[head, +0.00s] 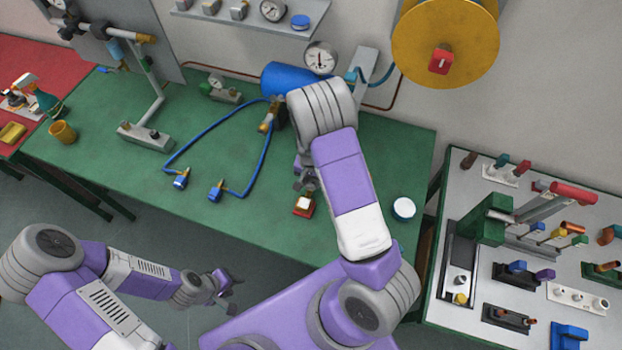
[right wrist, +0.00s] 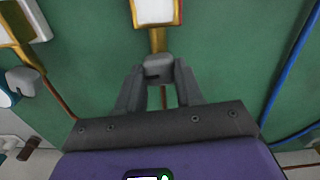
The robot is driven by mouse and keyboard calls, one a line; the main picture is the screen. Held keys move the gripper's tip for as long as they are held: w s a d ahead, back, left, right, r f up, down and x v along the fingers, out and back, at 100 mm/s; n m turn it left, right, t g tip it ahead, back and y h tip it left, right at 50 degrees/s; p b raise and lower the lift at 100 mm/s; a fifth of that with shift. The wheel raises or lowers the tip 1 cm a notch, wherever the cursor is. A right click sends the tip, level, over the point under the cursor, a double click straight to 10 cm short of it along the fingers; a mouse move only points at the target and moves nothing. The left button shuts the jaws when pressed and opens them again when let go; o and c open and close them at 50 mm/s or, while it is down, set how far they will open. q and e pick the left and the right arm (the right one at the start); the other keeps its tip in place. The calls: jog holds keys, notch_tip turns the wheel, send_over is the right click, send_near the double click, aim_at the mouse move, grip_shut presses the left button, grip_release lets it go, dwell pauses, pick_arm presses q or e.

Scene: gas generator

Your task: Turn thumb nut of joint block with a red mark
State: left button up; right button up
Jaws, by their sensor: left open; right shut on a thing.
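A small block with a red side and a white top (head: 304,206), which looks like the red-marked joint block, is on the green table. Its white top (right wrist: 154,10) also shows at the upper edge of the right wrist view, with a brass-coloured stem below it. My right gripper (head: 305,184) is beside the block, partly hidden by my own wrist. In the right wrist view its fingers (right wrist: 158,76) are shut on a grey thumb nut (right wrist: 158,63) at the stem. My left gripper (head: 226,285) is open and empty, low in front of the table.
Two blue hose ends (head: 181,180) lie left of the right gripper on the green table (head: 130,190). A white round piece (head: 403,208) is to the right. A blue cylinder (head: 280,78) and gauge (head: 320,57) stand behind. A crowded side table (head: 470,325) is at right.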

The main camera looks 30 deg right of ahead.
aim_at(311, 183)
jog(key=shift+m, duration=0.7)
jog(key=o, duration=1)
jog(key=shift+o, duration=0.2)
notch_tip(311, 183, up, 8)
jog(key=shift+f+p, duration=0.2)
jog(key=shift+p, duration=0.3)
